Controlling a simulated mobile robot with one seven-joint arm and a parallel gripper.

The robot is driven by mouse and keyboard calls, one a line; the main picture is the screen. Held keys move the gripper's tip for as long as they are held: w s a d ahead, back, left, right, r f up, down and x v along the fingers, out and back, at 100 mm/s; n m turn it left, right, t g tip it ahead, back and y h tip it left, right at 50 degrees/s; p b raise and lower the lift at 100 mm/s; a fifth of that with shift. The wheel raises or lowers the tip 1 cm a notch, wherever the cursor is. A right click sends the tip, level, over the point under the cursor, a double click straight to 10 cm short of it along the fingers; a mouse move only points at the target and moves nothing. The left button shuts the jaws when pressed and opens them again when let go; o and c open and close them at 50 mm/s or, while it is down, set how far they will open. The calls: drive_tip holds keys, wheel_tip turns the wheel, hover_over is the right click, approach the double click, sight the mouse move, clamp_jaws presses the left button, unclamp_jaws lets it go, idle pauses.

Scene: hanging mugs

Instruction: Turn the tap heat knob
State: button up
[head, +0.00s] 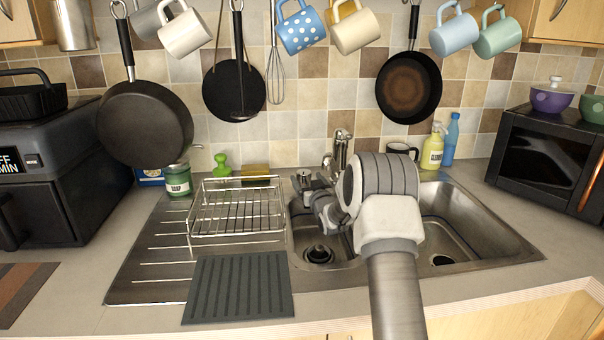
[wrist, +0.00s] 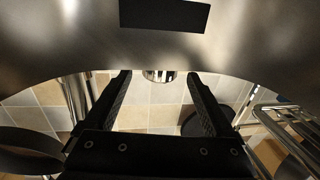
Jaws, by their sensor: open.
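The chrome tap (head: 341,150) stands behind the sink, against the tiled wall. My arm hides its lower part, and I cannot make out the heat knob clearly in the head view. My gripper (head: 304,181) is over the left basin, left of and in front of the tap. In the wrist view my gripper (wrist: 159,76) has its two dark fingers apart, with nothing clamped. A small shiny round metal piece (wrist: 160,77) shows between the fingertips; I cannot tell whether it is the knob or whether it touches them.
A wire dish rack (head: 238,208) stands left of the sink (head: 470,222). A dark mug (head: 402,151) and a yellow bottle (head: 433,147) stand behind the sink. Pans (head: 409,88) and mugs (head: 300,30) hang above. A grey mat (head: 238,288) lies in front of the rack.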

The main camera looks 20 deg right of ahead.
drive_tip(key=s, duration=0.7)
drive_tip(key=s+a+r+g+p, duration=0.2)
drive_tip(key=s+a+r+g, duration=0.1)
drive_tip(key=s+r, duration=0.3)
drive_tip(key=s+a+r+m+g+p, duration=0.1)
drive_tip(key=s+a+r+g+p, duration=0.1)
drive_tip(key=s+a+r, duration=0.4)
drive_tip(key=shift+s+r+g, duration=0.7)
drive_tip(key=shift+s+r, duration=0.05)
drive_tip(key=shift+s, duration=0.65)
